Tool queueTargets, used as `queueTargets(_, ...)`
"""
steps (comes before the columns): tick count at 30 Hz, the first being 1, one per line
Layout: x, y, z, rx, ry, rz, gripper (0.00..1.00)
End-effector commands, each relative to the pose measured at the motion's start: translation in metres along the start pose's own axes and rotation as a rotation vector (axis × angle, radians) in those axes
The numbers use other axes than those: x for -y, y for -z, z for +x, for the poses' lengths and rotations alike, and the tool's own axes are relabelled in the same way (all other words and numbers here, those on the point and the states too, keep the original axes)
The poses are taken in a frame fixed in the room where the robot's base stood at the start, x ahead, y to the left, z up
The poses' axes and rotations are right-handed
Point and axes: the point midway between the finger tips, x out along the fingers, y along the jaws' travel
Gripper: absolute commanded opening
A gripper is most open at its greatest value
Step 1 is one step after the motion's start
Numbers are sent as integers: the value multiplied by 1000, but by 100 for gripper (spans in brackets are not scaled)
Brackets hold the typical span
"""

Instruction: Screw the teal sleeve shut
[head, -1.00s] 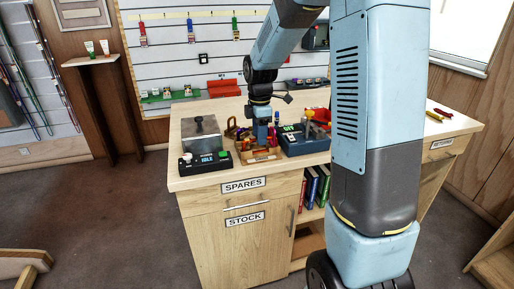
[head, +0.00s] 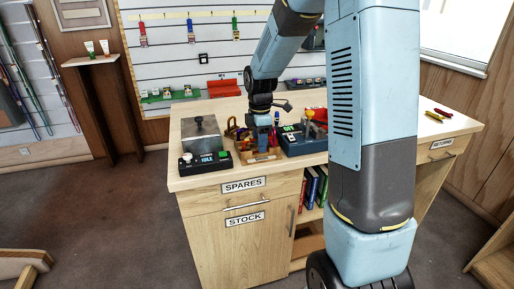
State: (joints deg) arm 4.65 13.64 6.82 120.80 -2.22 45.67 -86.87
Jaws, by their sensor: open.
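My gripper (head: 263,145) reaches down over the workbench (head: 190,130), at a small wooden tray (head: 249,158) near the front edge. The fingertips are small and partly hidden among the items there. The gripper is open, and I cannot see anything held between its fingers. The teal sleeve cannot be made out in this view; it may be hidden by the gripper or too small to tell.
A black device reading IDLE (head: 206,161) stands left of the gripper. A dark blue device with a green display (head: 300,141) stands close to its right. Red and yellow tools (head: 436,115) lie at the far right.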

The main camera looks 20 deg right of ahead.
Motion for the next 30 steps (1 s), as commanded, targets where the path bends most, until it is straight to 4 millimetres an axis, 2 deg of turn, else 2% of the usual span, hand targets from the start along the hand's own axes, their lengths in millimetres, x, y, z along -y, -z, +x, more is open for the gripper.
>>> queueTargets(30,12,0,0,0,0,0,47)
